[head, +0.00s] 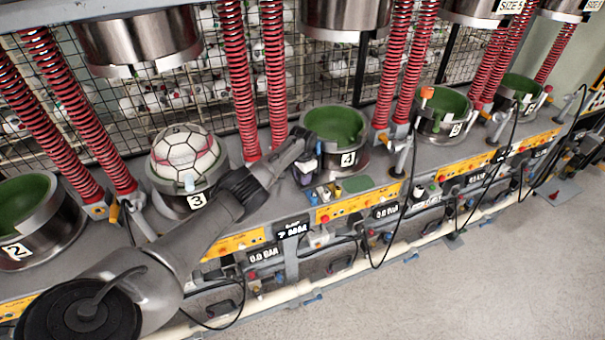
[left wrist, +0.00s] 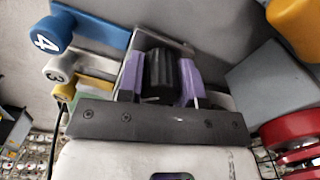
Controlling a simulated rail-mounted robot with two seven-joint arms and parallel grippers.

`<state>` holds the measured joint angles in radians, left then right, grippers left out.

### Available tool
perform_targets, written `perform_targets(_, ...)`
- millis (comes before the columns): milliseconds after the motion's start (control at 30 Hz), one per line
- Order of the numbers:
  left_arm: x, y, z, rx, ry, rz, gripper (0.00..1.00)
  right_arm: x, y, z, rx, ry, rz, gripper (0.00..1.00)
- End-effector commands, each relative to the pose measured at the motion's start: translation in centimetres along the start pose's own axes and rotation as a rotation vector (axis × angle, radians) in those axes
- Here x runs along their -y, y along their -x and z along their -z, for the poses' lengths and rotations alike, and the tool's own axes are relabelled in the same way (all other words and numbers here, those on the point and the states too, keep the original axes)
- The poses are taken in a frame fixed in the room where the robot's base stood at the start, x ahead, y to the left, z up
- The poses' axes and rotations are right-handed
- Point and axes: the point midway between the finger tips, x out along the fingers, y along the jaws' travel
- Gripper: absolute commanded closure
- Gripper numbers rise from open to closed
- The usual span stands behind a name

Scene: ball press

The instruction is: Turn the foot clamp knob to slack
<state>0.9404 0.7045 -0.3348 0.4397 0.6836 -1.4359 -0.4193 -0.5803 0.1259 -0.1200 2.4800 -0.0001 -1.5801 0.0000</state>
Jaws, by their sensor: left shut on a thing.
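In the left wrist view, a black ribbed knob (left wrist: 160,72) sits between the two purple fingers of my left gripper (left wrist: 160,84), which is shut on it. In the head view, my left gripper (head: 304,158) is at the bench between cups 3 and 4, just left of cup 4 (head: 337,130). The gripper hides the knob in the head view. I cannot read from these frames how far the knob is turned. My right gripper is not in view.
Beside the knob are a blue lever marked 4 (left wrist: 90,28), a grey lever marked 3 (left wrist: 62,67) and a yellow one (left wrist: 72,88). A ball (head: 185,152) sits in cup 3 (head: 183,203). Red springs (head: 240,80) stand behind. A green pad (head: 357,184) lies to the right.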

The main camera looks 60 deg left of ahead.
Motion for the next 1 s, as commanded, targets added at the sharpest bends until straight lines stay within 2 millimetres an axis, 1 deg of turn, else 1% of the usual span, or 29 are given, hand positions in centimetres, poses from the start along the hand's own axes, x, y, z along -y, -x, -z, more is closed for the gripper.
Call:
perform_targets(33,-0.1,0.3,0.1,-0.002,0.045,-0.003,0.91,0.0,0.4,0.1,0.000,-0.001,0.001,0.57)
perform_targets(200,-0.1,0.3,0.1,-0.001,0.206,-0.004,0.91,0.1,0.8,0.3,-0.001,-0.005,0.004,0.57)
perform_targets(600,0.0,0.3,0.1,-0.001,0.565,-0.003,0.91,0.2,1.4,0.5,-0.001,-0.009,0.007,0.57)
perform_targets(800,0.0,0.3,0.1,-0.002,0.703,-0.004,0.90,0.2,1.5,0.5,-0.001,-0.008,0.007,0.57)
perform_targets(1000,0.0,0.3,0.1,-0.003,0.798,-0.003,0.90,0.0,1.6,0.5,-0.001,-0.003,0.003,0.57)
